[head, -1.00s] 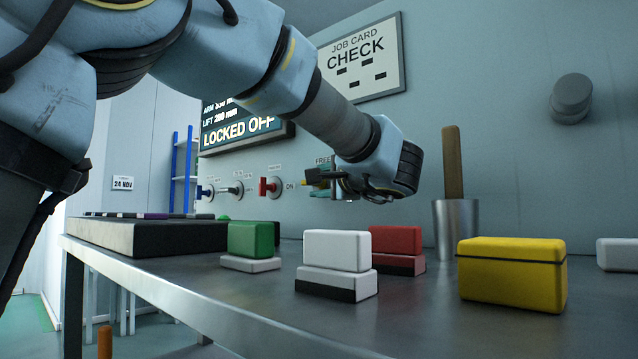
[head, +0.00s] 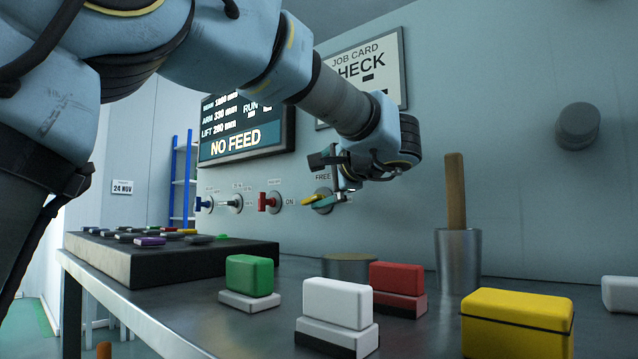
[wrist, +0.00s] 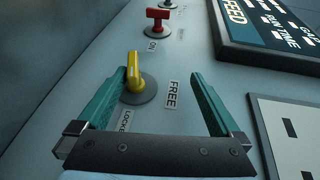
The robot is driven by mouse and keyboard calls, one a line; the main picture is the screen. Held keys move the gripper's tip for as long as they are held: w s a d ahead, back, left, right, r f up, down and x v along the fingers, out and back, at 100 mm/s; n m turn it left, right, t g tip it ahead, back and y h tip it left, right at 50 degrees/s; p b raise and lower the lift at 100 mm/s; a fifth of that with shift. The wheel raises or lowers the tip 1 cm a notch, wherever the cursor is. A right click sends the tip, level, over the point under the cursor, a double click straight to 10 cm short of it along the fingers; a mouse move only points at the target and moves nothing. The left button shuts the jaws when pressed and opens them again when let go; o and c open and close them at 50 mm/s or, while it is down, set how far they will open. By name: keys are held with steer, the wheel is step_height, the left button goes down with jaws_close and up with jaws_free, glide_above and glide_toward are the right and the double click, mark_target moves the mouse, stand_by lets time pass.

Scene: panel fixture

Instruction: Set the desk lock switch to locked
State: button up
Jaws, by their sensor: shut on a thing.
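The desk lock switch is a yellow lever (wrist: 133,72) on a round grey dial on the panel. In the wrist view it points up, away from the "LOCKED" label (wrist: 124,121) below; the "FREE" label (wrist: 172,95) is to its right. My gripper (wrist: 160,75) is at the switch, with the lever between its teal fingers, close by the left one. The right finger looks apart from the lever in this view. In the head view my gripper (head: 320,200) is at the same yellow lever (head: 310,199), partly covering the dial.
A red switch (head: 268,202) marked "ON" is left of the dial. The screen (head: 240,130) reads "NO FEED". Below, the metal bench carries green (head: 250,274), white (head: 338,302), red (head: 398,278) and yellow (head: 517,325) blocks and a metal cup (head: 458,262) with a wooden handle.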

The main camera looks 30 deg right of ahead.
steer(key=shift+t+h, duration=0.4)
steer(key=shift+t, duration=0.5)
step_height(320, 180, up, 7)
steer(key=shift+s, duration=0.15)
steer(key=shift+g+y, duration=0.4)
steer(key=shift+g, duration=0.5)
step_height(320, 180, down, 6)
steer(key=shift+a+r, duration=0.1)
steer(key=shift+r, duration=0.1)
steer(key=shift+c, duration=0.2)
steer(key=shift+o, duration=0.2)
steer(key=shift+s+r, duration=0.1)
steer(key=shift+s, duration=0.25)
steer(key=shift+s+a, duration=0.1)
steer(key=shift+s, duration=0.2)
steer(key=shift+c, duration=0.9)
steer(key=s+a+r, duration=0.1)
steer(key=s+r, duration=0.1)
steer(key=s, duration=0.8)
steer(key=shift+s+a, duration=0.2)
steer(key=shift+s, duration=0.1)
steer(key=shift+r, duration=0.1)
